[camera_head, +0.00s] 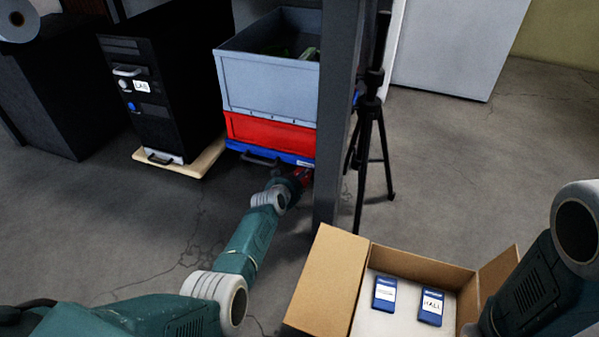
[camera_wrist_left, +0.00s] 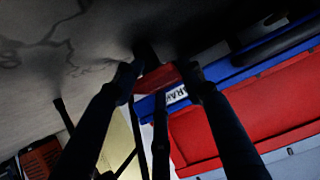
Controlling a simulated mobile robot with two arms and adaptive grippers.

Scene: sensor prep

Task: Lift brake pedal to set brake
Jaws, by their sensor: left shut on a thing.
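The red brake pedal (camera_wrist_left: 157,79) sticks out from the blue wheeled base (camera_head: 268,157) under the crate stack. In the wrist view my left gripper (camera_wrist_left: 158,74) has one finger on each side of the pedal and is shut on it. In the head view the left gripper (camera_head: 298,178) is low at the front right corner of the base, and the pedal is mostly hidden there. A white label (camera_wrist_left: 177,95) sits on the blue edge beside the pedal. My right arm shows at the lower right, but its gripper is out of view.
A red crate (camera_head: 268,131) and a grey crate (camera_head: 265,90) are stacked on the base. A dark post (camera_head: 338,120) and black tripod (camera_head: 370,150) stand to its right. A black computer tower (camera_head: 165,90) stands left. An open cardboard box (camera_head: 335,280) is in front.

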